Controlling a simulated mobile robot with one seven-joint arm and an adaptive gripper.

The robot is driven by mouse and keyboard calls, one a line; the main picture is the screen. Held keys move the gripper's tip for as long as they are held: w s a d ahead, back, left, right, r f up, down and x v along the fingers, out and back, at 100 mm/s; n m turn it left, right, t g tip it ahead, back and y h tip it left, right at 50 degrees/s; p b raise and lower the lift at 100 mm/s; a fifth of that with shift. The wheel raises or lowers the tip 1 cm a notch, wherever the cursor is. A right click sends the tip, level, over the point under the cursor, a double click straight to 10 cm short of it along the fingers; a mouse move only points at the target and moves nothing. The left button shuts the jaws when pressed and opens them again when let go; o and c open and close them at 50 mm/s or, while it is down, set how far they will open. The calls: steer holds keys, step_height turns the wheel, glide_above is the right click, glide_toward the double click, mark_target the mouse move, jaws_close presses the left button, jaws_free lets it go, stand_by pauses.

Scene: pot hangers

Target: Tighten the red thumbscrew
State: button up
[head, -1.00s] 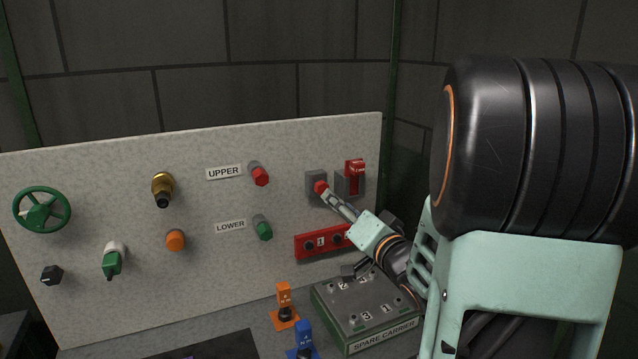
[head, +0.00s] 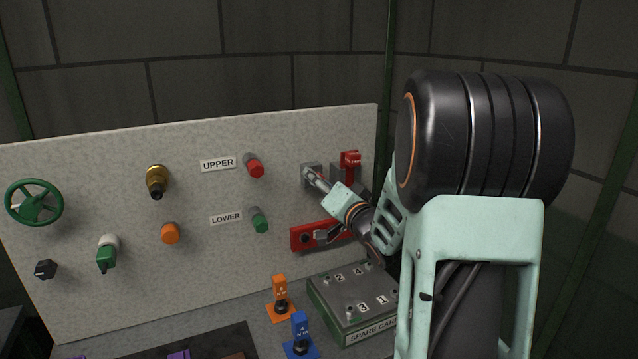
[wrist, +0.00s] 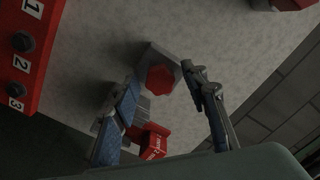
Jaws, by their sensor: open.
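The red thumbscrew, a faceted red knob (wrist: 160,78) on a grey block (wrist: 157,58), shows between my two fingers in the wrist view. My gripper (wrist: 160,74) is open, one finger on each side of the knob; I cannot tell whether either finger touches it. In the head view my gripper (head: 313,205) is at the right part of the panel. One finger lies across the grey block and mostly hides the knob; the other is lower, in front of the red numbered strip.
The red strip (head: 302,238) is below. UPPER red (head: 254,166) and LOWER green (head: 259,221) knobs are to the left. The spare carrier (head: 350,300) and orange (head: 280,291) and blue (head: 300,328) pieces are below.

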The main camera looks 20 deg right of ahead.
steer(key=n, duration=1.2)
jaws_close()
stand_by(0.3)
